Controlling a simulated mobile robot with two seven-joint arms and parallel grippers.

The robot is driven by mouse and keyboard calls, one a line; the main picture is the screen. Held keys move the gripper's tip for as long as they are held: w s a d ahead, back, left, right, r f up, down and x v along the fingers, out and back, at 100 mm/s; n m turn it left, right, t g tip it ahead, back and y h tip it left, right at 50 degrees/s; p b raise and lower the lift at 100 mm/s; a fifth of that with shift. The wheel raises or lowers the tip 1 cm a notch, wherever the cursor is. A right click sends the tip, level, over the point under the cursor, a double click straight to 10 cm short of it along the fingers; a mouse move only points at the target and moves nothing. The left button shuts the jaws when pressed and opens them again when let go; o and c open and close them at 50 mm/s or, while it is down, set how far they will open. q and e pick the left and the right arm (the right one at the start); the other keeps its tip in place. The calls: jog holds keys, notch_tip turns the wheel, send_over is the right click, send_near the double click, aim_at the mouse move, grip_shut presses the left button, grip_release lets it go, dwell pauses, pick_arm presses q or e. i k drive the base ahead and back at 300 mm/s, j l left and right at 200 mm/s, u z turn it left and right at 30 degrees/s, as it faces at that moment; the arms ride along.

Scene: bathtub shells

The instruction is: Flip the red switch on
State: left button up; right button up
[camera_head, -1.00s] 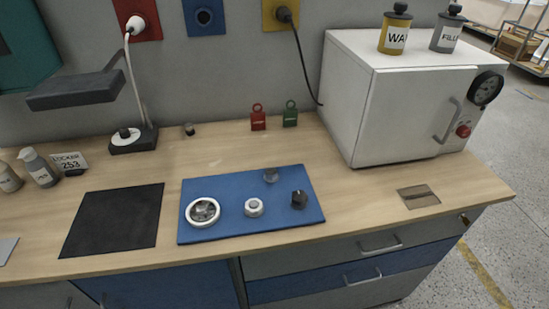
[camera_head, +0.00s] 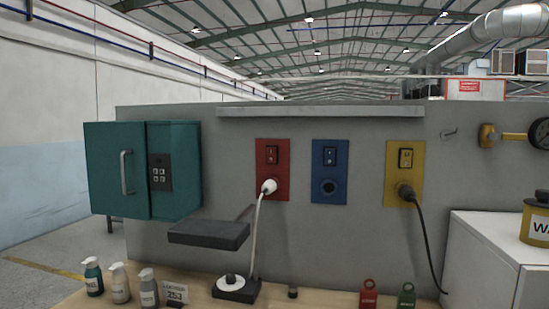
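A red switch plate (camera_head: 272,169) is mounted on the grey wall panel, left of a blue plate and a yellow plate. Near its top is a small dark rocker switch (camera_head: 272,155); its on or off position is too small to tell. A white plug (camera_head: 269,187) sits in the socket at the lower part of the red plate, and its white cord hangs down to the bench. Neither of my grippers shows in the view.
The blue plate (camera_head: 329,171) has an empty socket; the yellow plate (camera_head: 405,173) holds a black plug. A teal cabinet (camera_head: 174,170) hangs at left. A dark flat-armed device (camera_head: 209,235) stands below the red plate. Bottles, padlocks and a white box (camera_head: 478,262) line the bench.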

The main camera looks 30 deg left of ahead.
aim_at(271, 152)
jog(key=u, duration=1.05)
